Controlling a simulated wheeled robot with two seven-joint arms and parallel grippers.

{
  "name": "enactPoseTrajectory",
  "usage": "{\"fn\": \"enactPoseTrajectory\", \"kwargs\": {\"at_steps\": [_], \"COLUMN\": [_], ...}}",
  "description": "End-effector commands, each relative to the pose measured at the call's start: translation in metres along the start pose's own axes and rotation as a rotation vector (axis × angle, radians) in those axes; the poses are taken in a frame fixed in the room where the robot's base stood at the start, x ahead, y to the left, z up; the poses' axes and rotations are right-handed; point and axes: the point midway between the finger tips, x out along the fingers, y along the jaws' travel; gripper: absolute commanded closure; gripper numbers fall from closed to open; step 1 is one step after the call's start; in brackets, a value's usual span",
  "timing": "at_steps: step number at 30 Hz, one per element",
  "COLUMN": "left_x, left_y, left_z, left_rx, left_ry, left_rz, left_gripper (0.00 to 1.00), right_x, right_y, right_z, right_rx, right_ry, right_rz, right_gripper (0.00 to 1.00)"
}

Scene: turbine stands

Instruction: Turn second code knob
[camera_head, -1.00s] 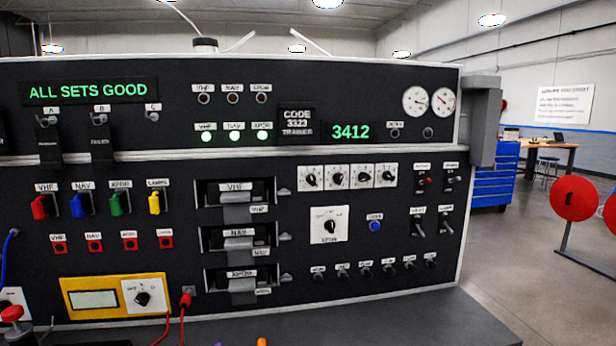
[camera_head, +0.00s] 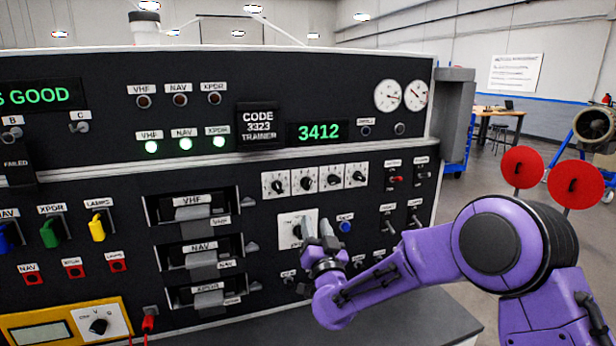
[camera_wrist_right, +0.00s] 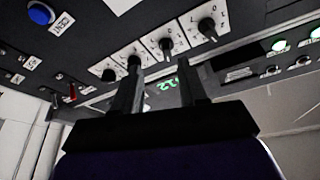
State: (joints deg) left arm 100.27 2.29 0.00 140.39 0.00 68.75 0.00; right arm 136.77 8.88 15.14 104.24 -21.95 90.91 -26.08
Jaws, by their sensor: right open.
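The second code knob (camera_head: 305,184) is a black knob on a white plate, second from the left in a row of several. In the right wrist view, which looks upside down, it seems to be the second knob from the right (camera_wrist_right: 166,46). My right gripper (camera_head: 317,228) is open and empty, fingers pointing up, below the knob row and in front of the larger white selector plate. In the wrist view its fingers (camera_wrist_right: 159,68) stand apart near the knobs, with no visible contact. The green display (camera_head: 319,131) reads 3412. My left gripper is not in view.
A blue button (camera_head: 345,227) and toggle switches lie right of my gripper. Three drawer-like units with handles (camera_head: 207,213) lie left. A dark ledge (camera_head: 420,325) runs below the panel.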

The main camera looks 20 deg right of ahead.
Motion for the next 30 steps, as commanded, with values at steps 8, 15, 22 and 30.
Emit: {"fn": "enactPoseTrajectory", "kwargs": {"at_steps": [8,15,22,30], "left_x": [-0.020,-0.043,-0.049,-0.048], "left_y": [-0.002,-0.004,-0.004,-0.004], "left_z": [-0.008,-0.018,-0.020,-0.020], "left_rx": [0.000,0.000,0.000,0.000], "left_ry": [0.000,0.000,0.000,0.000], "left_rz": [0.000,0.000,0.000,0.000], "left_gripper": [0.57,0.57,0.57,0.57], "right_x": [0.042,0.094,0.115,0.115], "right_y": [-0.010,-0.009,-0.009,-0.009], "right_z": [-0.028,-0.030,-0.027,-0.025], "right_rx": [0.000,0.000,-0.001,-0.001], "right_ry": [0.054,0.052,0.049,0.049], "right_rz": [-0.012,-0.010,-0.013,-0.013], "right_gripper": [0.57,0.57,0.57,0.61]}}
